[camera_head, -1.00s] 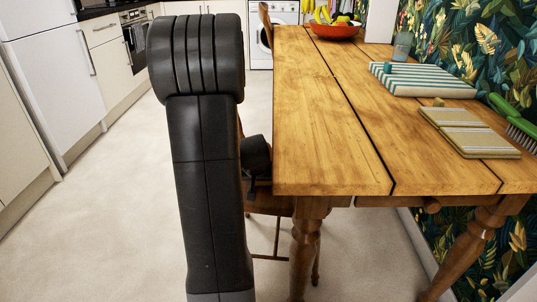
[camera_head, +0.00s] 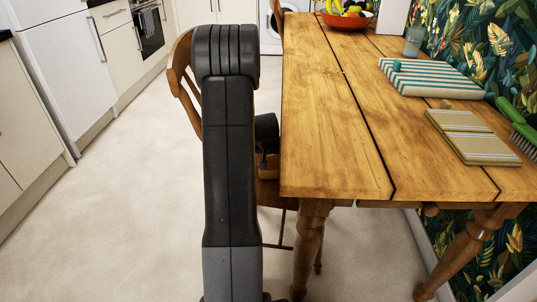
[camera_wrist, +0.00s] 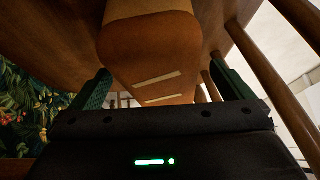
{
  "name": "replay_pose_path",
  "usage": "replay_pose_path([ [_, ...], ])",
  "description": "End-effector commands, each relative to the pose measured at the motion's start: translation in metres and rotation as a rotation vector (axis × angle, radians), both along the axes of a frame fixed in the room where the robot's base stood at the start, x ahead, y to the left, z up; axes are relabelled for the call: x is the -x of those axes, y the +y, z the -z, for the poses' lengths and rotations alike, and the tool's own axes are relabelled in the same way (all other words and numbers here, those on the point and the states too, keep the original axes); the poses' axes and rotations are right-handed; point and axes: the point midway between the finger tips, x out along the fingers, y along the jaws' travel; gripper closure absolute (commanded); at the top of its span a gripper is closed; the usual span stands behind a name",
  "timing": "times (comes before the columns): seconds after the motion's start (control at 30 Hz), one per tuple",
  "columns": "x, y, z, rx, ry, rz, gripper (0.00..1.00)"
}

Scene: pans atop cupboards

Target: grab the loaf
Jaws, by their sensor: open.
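The loaf (camera_wrist: 150,50) is a brown, rounded block with two pale slashes on its near end, seen in the wrist view against a brown wooden surface. My gripper (camera_wrist: 161,88) is open, with one green finger on each side of the loaf's near end. A gap shows at each finger, and the jaws are not closed on it. In the head view my arm hides most of the chair area beside the table. A small orange-brown patch shows below the black wrist there, and I cannot tell if it is the loaf.
The wooden table (camera_head: 330,130) stands close on the right of my arm. A wooden chair (camera_head: 184,75) is behind the arm, and slim wooden bars (camera_wrist: 255,60) show right of the gripper. A striped board (camera_head: 430,78) and fruit bowl (camera_head: 346,20) are on the table. The floor at left is clear.

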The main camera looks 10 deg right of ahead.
Motion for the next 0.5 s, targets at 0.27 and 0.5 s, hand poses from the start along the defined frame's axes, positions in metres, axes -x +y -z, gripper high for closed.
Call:
replay_pose_path([
  [0.27, -0.019, -0.005, 0.011, -0.001, 0.002, 0.0, 0.0],
  [0.5, -0.019, -0.005, 0.011, -0.001, 0.001, 0.0, 0.04],
])
